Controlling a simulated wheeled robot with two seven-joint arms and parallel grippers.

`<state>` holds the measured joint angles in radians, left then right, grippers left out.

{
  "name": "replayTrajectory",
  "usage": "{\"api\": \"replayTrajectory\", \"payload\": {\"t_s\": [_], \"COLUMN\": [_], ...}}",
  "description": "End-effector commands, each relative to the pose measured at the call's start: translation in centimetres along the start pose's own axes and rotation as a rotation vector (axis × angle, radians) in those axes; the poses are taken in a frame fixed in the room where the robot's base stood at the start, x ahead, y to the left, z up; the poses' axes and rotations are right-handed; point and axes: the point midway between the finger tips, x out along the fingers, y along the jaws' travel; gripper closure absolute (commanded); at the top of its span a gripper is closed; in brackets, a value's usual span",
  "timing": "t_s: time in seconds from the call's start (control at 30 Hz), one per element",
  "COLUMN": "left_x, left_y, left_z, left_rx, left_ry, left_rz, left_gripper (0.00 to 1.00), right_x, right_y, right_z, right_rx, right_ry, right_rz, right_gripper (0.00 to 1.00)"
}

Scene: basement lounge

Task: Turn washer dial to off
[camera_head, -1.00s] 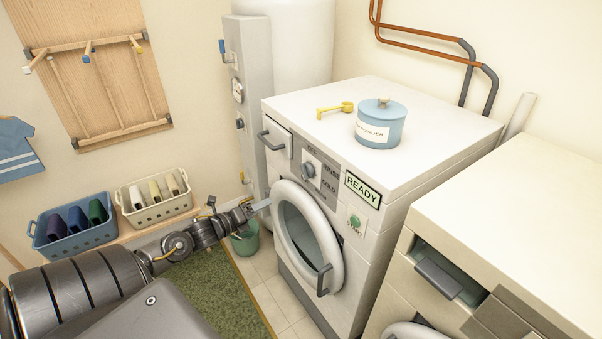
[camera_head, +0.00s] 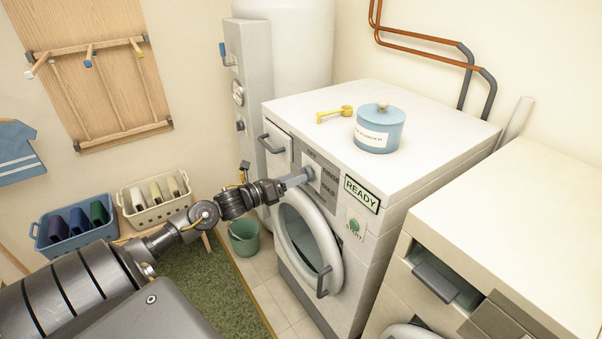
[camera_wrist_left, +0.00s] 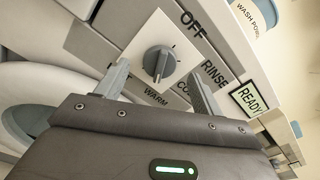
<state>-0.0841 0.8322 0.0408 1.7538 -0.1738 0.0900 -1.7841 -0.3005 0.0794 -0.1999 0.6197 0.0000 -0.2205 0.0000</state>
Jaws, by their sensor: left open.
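The washer (camera_head: 395,205) is white with a grey control panel, a READY display (camera_head: 362,192) and a round door (camera_head: 305,235). Its dial (camera_wrist_left: 159,62) is a dark grey knob on a white plate in the left wrist view. OFF, RINSE, COLD and WARM labels stand around it. The pale mark on the knob points down, towards the WARM and COLD side. My left gripper (camera_wrist_left: 162,85) is open, its fingers on either side of and short of the dial. In the head view the left gripper (camera_head: 302,177) largely hides the dial. My right gripper is not seen.
A blue lidded tub (camera_head: 380,128) and a yellow scoop (camera_head: 335,114) sit on the washer top. A second machine (camera_head: 510,240) stands at the right. A green bucket (camera_head: 244,237) and two baskets, one blue (camera_head: 75,228) and one cream (camera_head: 153,200), are at the left.

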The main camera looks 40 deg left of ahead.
Motion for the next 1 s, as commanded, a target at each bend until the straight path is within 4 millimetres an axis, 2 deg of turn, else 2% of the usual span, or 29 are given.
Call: {"api": "replayTrajectory", "payload": {"t_s": [0.1,0.3,0.63,0.9,1.0], "left_x": [1.7,3.3,3.6,3.5,3.5], "left_y": [-0.2,-0.1,-0.1,0.0,0.0], "left_z": [0.2,0.1,-0.1,-0.1,0.0], "left_rx": [-0.001,0.0,0.0,0.0,0.0], "left_ry": [-0.002,0.001,0.002,0.001,0.001], "left_rz": [-0.001,-0.001,-0.001,-0.001,-0.001], "left_gripper": [0.32,0.32,0.32,0.66,0.76], "right_x": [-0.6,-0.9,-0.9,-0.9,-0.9], "right_y": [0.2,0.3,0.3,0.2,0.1], "right_z": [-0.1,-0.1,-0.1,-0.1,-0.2], "right_rx": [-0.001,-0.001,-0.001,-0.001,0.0], "right_ry": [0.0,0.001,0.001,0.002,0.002], "right_rz": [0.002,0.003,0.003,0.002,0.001], "right_gripper": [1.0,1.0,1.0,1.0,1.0]}}
